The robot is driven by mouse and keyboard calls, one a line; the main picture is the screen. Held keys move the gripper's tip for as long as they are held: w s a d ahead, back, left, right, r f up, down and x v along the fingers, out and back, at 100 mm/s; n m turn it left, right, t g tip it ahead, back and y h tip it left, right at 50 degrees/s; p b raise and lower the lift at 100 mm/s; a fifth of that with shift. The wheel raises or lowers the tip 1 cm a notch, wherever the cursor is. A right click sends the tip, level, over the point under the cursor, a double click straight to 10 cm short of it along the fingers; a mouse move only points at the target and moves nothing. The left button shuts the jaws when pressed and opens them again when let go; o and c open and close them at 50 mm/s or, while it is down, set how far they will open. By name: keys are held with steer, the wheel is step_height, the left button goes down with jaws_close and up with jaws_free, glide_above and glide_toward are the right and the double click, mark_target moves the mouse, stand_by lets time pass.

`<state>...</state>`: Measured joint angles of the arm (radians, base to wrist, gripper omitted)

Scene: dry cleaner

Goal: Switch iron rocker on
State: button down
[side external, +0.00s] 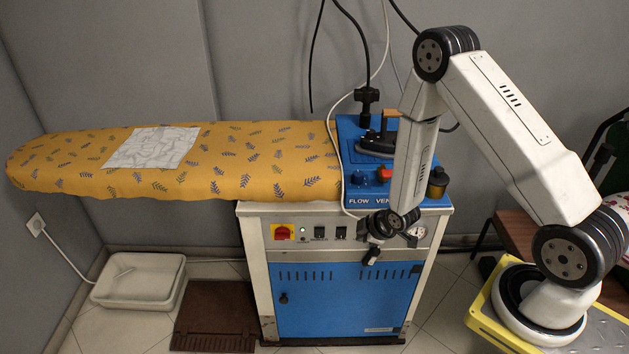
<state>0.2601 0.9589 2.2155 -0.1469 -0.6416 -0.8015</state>
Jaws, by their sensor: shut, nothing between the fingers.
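The control panel (268,243) is on the upper front of the steam cabinet. It carries a red rotary switch on a yellow plate (283,232), a small green lamp (302,229) and two dark rocker switches, a left one (319,232) and a right one (341,232). Which rocker is the iron's, and how each is tilted, is too small to tell. My gripper (371,259) is shut and empty, pointing down in front of the panel, right of and a little below the right rocker. It appears apart from both rockers. My wrist hides part of the panel.
An iron (378,143) rests on the blue cabinet top, near a red knob (384,174). A gauge (417,232) is right of my gripper. The ironing board (250,160) extends left with a pale cloth (152,147). A white tray (138,280) and brown mat (213,315) lie on the floor.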

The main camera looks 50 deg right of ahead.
mark_target(341, 234)
steer(key=shift+s+r, duration=0.1)
stand_by(0.3)
steer(key=shift+s+a+f, duration=0.15)
steer(key=shift+f, duration=0.55)
steer(key=shift+w+d+f, duration=0.6)
steer(key=shift+w+f, duration=0.8)
steer(key=shift+f, duration=0.05)
steer(key=shift+w+d+f, duration=0.55)
steer(key=shift+w+f, duration=0.9)
steer(key=shift+w+d+f, duration=0.6)
steer(key=shift+w+f, duration=0.8)
steer(key=shift+f, duration=0.05)
